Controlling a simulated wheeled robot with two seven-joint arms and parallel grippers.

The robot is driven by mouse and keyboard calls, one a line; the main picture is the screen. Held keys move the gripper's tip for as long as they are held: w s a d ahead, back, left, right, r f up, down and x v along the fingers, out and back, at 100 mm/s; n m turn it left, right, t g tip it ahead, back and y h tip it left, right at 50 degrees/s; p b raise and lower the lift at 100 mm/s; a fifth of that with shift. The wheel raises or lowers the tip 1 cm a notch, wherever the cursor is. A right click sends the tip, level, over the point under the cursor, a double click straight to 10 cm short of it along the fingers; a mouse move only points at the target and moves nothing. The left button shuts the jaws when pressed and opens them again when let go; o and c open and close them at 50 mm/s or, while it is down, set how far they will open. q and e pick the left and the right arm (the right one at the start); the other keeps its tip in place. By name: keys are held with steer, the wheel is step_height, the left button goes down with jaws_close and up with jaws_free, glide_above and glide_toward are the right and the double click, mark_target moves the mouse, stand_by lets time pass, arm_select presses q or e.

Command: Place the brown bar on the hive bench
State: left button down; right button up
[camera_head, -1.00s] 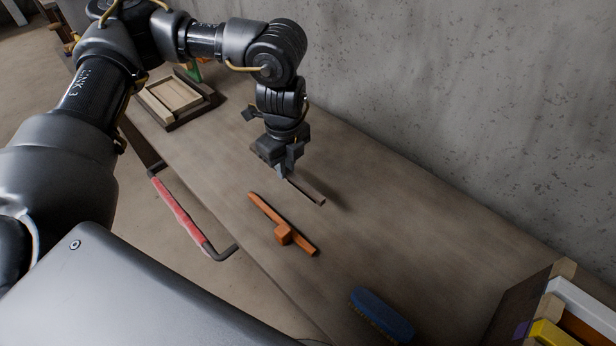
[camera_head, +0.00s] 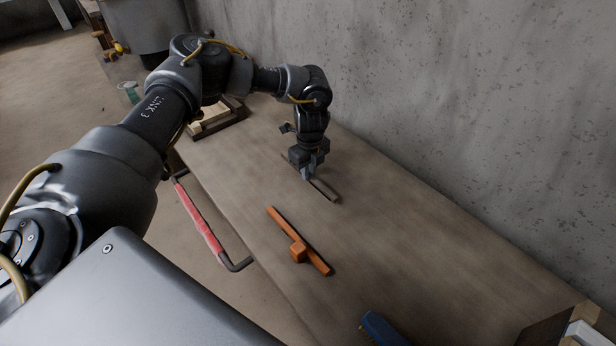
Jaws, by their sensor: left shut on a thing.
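The thin dark brown bar (camera_head: 326,191) is in the jaws of my left gripper (camera_head: 309,174), which points down over the bench. The gripper is shut on it and hides its middle; one end sticks out toward the lower right. The bar is at or just above the wooden bench top (camera_head: 400,240); I cannot tell whether it touches. My right gripper is not in view.
An orange-brown bar with a small block (camera_head: 298,252) lies on the bench nearer the front edge. A blue brush (camera_head: 380,328) is at the bottom. A wooden frame tray (camera_head: 215,118) stands at the far end. A red handle (camera_head: 200,219) runs along the front edge. A concrete wall backs the bench.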

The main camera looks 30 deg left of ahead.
mark_target(310, 174)
arm_select(q)
step_height(310, 174, down, 3)
steer(key=shift+w+a+f+p, duration=0.1)
steer(key=shift+p, duration=0.35)
steer(key=shift+f, duration=0.15)
steer(key=c, duration=1.8)
jaws_free()
steer(key=shift+f, duration=0.1)
steer(key=shift+c, duration=0.2)
steer(key=o, duration=0.4)
steer(key=shift+o, duration=0.2)
steer(key=shift+r, duration=0.3)
steer(key=r+b, duration=0.1)
steer(key=r, duration=1)
steer(key=shift+d+b, duration=0.2)
steer(key=shift+b, duration=0.15)
steer(key=shift+r, duration=0.4)
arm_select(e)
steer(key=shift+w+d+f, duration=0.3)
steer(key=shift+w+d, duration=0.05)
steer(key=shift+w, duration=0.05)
